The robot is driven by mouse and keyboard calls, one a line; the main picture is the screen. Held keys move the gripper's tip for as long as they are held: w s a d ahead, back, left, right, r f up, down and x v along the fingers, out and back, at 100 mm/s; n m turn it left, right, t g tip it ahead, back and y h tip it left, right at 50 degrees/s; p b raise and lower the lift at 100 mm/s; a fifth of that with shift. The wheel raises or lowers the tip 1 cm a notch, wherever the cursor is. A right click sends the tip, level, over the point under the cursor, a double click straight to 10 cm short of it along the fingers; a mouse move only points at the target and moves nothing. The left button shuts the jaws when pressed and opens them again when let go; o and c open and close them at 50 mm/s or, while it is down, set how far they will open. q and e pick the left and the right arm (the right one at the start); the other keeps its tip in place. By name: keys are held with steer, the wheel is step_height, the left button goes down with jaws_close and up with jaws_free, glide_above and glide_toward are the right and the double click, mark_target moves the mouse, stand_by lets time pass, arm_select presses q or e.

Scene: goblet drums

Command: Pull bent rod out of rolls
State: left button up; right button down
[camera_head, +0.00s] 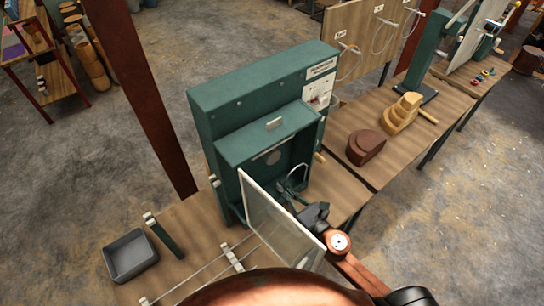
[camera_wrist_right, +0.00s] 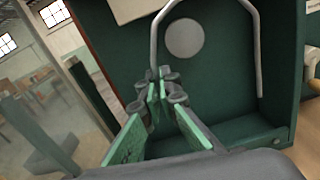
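The bent rod (camera_head: 291,174) is a thin grey metal rod curved into an upside-down U, in the open recess of the green machine (camera_head: 240,100). In the right wrist view the bent rod (camera_wrist_right: 259,50) arches across the recess; its left leg runs down to my right fingertips. My right gripper (camera_head: 294,194) reaches into the recess past the open clear door (camera_head: 275,222). Its green-padded fingers (camera_wrist_right: 160,92) converge and look closed on that left leg, hiding its lower end. I cannot make out the rolls. My left gripper is not in view.
The clear door stands open close beside my right gripper. A grey tray (camera_head: 130,256) and a green post (camera_head: 163,236) are on the table at left. A brown block (camera_head: 366,147) and a stepped wooden piece (camera_head: 402,114) are on the table to the right.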

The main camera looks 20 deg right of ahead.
steer(key=s+d+r+p, duration=0.1)
steer(key=s+r+p, duration=0.2)
steer(key=s+r, duration=0.1)
steer(key=shift+s+d+r, duration=0.15)
steer(key=shift+d+r, duration=0.1)
steer(key=shift+r, duration=0.55)
